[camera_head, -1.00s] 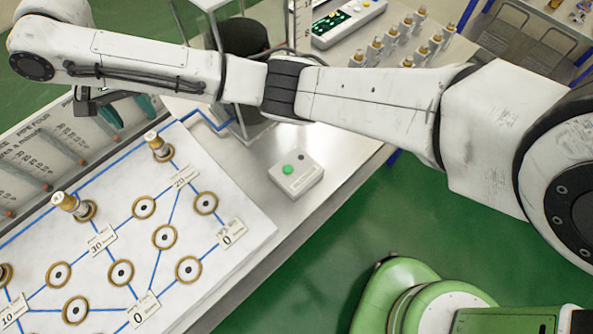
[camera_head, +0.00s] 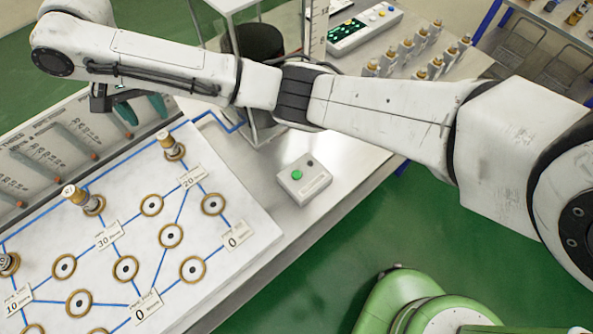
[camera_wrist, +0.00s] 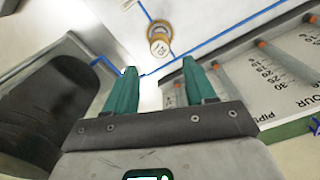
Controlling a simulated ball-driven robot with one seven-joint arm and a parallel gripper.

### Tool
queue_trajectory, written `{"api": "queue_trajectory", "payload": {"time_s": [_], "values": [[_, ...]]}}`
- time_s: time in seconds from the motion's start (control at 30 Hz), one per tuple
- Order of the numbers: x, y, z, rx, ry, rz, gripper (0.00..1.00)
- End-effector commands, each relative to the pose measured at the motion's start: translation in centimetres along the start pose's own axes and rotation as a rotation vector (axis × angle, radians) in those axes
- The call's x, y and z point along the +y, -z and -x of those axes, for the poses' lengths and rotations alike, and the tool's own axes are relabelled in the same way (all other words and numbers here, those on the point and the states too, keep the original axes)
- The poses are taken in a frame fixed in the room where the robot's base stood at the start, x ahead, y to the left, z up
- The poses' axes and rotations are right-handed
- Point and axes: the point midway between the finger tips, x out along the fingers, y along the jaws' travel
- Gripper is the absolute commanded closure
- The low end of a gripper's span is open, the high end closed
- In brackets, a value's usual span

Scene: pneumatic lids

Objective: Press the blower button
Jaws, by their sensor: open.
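A small grey box (camera_head: 313,188) with a green button (camera_head: 296,175) and a dark round spot (camera_head: 310,162) stands on the metal bench in the head view. My gripper (camera_wrist: 160,85) shows in the wrist view with two teal fingers spread apart and nothing between them. In the head view its teal fingers show at the upper left, above the back edge of the white board and well to the left of the box. The green button is not in the wrist view. No label naming the blower is readable.
The white board (camera_head: 215,265) carries blue lines, several brass rings and upright brass-topped plugs (camera_head: 75,193). A gauge panel (camera_head: 45,165) stands behind it. A clear-walled frame (camera_head: 245,70), a keypad device (camera_head: 350,32) and several small fittings stand farther back. Bare bench surrounds the box.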

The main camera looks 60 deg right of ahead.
Motion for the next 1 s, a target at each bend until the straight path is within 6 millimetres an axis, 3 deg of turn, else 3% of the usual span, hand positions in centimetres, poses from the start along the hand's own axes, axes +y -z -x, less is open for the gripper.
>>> {"api": "queue_trajectory", "payload": {"time_s": [0.07,0.53,1.0], "values": [[0.0,0.0,0.0,0.0,0.0,0.0,0.53],[0.0,0.0,0.0,0.0,0.0,0.0,0.98],[0.0,0.0,0.0,0.0,0.0,0.0,1.0]]}}
